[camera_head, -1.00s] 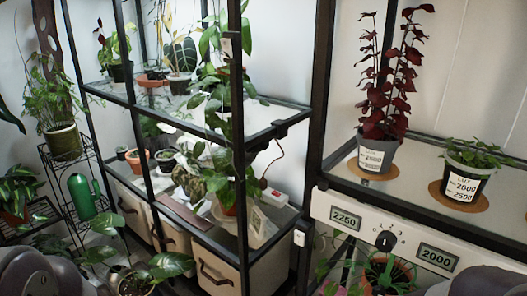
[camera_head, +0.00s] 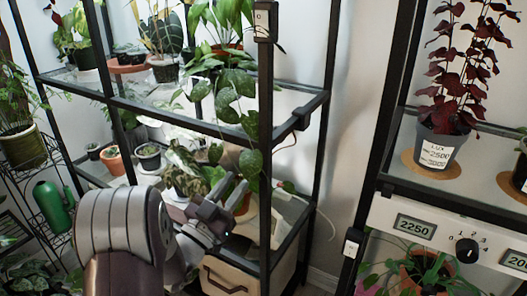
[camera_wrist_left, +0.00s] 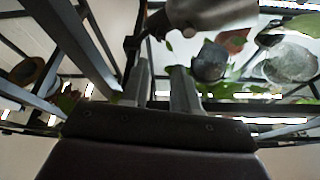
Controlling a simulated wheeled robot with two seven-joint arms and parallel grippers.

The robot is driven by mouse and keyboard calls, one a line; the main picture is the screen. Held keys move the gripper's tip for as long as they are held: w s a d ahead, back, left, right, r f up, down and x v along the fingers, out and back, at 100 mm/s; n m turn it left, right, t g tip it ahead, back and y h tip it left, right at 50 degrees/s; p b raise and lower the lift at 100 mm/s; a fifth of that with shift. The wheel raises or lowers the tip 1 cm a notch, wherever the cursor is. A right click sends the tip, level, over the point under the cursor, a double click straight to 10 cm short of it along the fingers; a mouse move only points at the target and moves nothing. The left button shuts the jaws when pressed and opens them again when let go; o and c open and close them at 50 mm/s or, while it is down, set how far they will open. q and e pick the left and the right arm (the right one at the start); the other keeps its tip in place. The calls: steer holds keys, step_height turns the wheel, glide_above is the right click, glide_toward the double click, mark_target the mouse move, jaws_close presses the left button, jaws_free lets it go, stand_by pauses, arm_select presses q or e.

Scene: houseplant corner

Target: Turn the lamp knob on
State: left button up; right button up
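The black knob (camera_head: 467,250) sits on a white panel (camera_head: 385,212) under the right-hand shelf in the head view, with small numbers above it. Its exact pointer setting is too small to tell. My left gripper (camera_head: 230,188) is in front of the middle rack, well left of the knob and apart from it. Its fingers are apart with nothing held; the gap between them also shows in the left wrist view (camera_wrist_left: 161,72). The knob does not show clearly in the wrist view. My right gripper is not in view.
A display reading 2250 (camera_head: 416,226) is left of the knob. A dark red plant in a grey pot (camera_head: 437,150) stands above the panel. Small switch boxes are on the rack post (camera_head: 265,22) and the right post (camera_head: 351,246). Black posts and leafy plants surround the gripper.

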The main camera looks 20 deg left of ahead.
arm_select(q)
steer(key=b+x, duration=0.1)
steer(key=x, duration=0.9)
steer(key=shift+w+b, duration=0.25)
steer(key=shift+b, duration=0.1)
jaws_close()
